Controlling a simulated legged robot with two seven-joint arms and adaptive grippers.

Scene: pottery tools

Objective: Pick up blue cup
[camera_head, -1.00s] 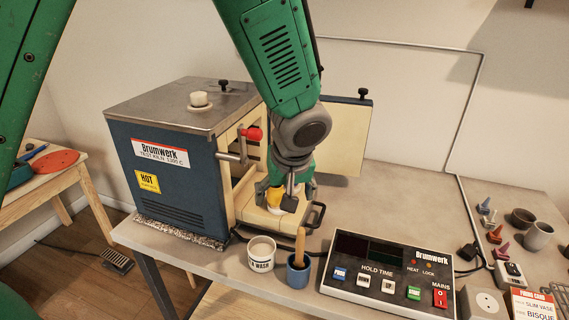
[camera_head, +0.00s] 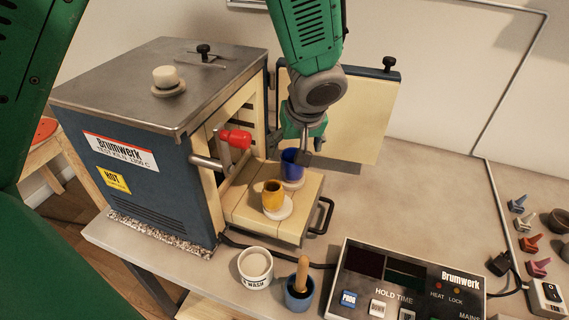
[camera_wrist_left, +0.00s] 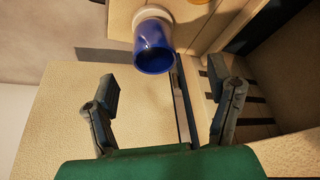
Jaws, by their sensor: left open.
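The blue cup (camera_head: 291,167) stands on the cream shelf in front of the kiln, behind a yellow cup (camera_head: 272,195) that sits on a white disc. The blue cup also shows at the top of the left wrist view (camera_wrist_left: 153,52), with its open mouth facing the camera and a pale disc at its base. My left gripper (camera_head: 304,143) is just above and behind the blue cup. In the left wrist view its two fingers (camera_wrist_left: 160,82) are spread with nothing between them, and the cup lies beyond their tips. The right gripper is not in view.
The kiln (camera_head: 165,180) stands left, with a red-knobbed handle (camera_head: 236,140) near the shelf. Its open door (camera_head: 350,115) is behind my gripper. A white pot (camera_head: 255,267), a small blue pot with a wooden-handled tool (camera_head: 299,293) and a control box (camera_head: 400,280) stand in front.

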